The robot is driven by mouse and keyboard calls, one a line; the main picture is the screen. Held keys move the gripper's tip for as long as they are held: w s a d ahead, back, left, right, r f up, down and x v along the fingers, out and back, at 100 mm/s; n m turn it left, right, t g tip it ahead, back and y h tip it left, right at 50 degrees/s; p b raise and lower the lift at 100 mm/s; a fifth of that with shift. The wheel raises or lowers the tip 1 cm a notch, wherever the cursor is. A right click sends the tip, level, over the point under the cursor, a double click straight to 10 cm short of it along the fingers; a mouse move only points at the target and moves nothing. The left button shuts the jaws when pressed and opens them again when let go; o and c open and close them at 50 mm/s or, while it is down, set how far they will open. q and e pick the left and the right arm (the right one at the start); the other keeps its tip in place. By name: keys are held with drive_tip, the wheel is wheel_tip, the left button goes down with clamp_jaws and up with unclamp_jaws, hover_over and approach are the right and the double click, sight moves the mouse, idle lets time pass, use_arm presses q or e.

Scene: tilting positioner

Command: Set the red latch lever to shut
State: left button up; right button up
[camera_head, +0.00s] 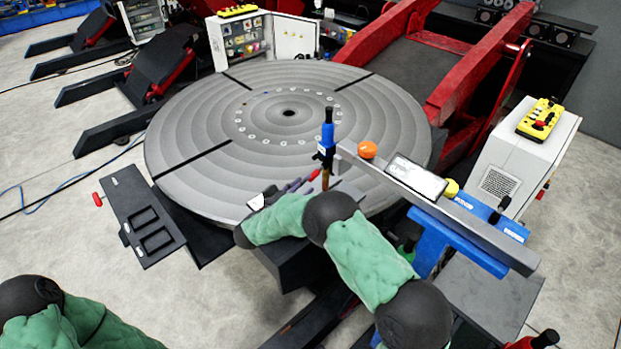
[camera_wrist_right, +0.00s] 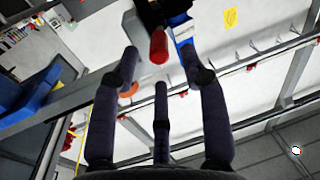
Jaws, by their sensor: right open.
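My right gripper (camera_head: 297,185) is at the near edge of the round turntable, pointing right toward the blue-handled post. In the right wrist view its dark fingers (camera_wrist_right: 160,68) are spread apart. A red rounded grip (camera_wrist_right: 159,47), which looks like the latch lever's end, shows between the fingertips; I cannot tell whether they touch it. In the head view a small red piece (camera_head: 314,174) shows by the fingertips. The rest of the lever is hidden, and its setting cannot be read. My left arm shows at the bottom left; its gripper is out of view.
The grey turntable (camera_head: 210,110) fills the middle. A blue-handled post (camera_head: 327,130) and a grey bar (camera_head: 470,225) with an orange knob (camera_head: 367,149) stand close to the right gripper. A black panel (camera_head: 140,215) with a red handle (camera_head: 97,199) is at left.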

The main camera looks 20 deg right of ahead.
sight(318, 172)
drive_tip(key=shift+x, duration=2.1)
clamp_jaws()
